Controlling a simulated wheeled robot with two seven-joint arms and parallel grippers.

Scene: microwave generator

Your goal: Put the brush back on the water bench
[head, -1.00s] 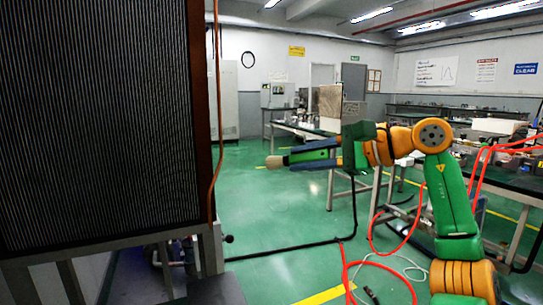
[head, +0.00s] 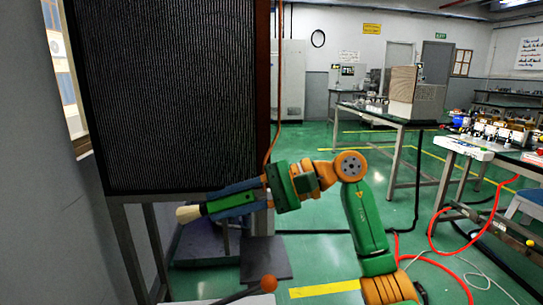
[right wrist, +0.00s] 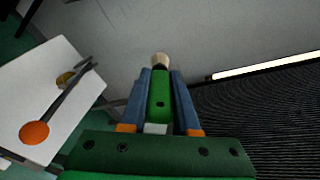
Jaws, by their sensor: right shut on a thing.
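My right gripper (head: 233,199) is shut on the brush (head: 188,213), which has a green body and a pale, cream tip. The brush lies between the blue fingers, with its tip sticking out to the left, in front of the lower edge of the dark ribbed panel. In the right wrist view the gripper (right wrist: 160,98) grips the brush's green body (right wrist: 160,92). A white bench top (right wrist: 62,75) with an orange ball on a dark lever lies left of the brush there, apart from it. I cannot tell whether this is the water bench. My left gripper is not in view.
The tall dark ribbed panel (head: 165,90) stands on a metal frame at the left. The orange ball (head: 268,283) shows at the bottom. Lab tables (head: 370,113) stand at the back and right. Red hoses (head: 432,232) lie at the right. Open green floor lies between.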

